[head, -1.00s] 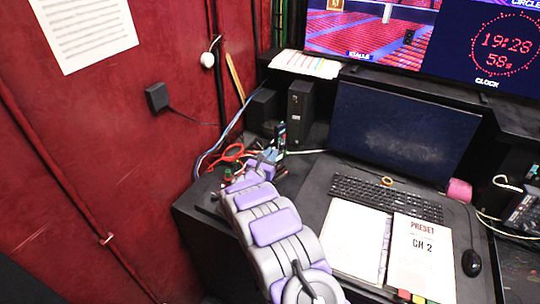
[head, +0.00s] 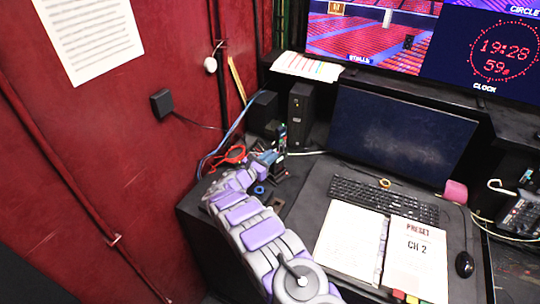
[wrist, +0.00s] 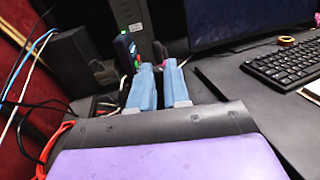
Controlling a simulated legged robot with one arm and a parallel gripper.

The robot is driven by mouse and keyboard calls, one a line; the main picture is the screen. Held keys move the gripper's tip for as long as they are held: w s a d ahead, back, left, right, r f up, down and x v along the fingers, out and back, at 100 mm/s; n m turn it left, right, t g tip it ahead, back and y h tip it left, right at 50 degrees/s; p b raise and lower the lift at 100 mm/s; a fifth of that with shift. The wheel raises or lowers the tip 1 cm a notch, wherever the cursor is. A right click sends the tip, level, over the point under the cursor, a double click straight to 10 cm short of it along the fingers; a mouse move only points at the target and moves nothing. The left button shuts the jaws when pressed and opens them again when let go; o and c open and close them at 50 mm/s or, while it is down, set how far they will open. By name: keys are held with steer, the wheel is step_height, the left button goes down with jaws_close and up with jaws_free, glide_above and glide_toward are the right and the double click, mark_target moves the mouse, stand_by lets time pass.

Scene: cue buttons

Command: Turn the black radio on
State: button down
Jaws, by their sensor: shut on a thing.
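The black radio (head: 281,139) stands upright at the back left of the desk, with small blue and green marks near its top. What looks like the same radio (wrist: 126,48) shows in the wrist view just beyond the left finger. My gripper (head: 269,157) is at the radio's lower left side, very close to it. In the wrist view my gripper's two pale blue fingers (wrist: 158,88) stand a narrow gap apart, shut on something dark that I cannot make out. The fingers partly hide the radio's lower part, and I cannot see its knob clearly.
A black speaker (head: 263,111) and a dark upright box (head: 301,104) stand behind the radio. Red and blue cables (head: 233,154) lie left of my gripper. The monitor (head: 400,130), keyboard (head: 383,200) and open papers (head: 350,238) are to the right. A red wall (head: 100,130) bounds the left.

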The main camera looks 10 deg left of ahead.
steer(key=shift+w+a+m+h, duration=0.1)
steer(key=shift+a+m+h, duration=0.05)
steer(key=shift+m+h, duration=0.2)
steer(key=shift+f+m+g+h+b, duration=0.1)
steer(key=shift+m+g+h+b, duration=0.3)
steer(key=shift+g, duration=0.2)
steer(key=c, duration=1.1)
jaws_free()
steer(key=v, duration=1.7)
steer(key=shift+a+p, duration=0.3)
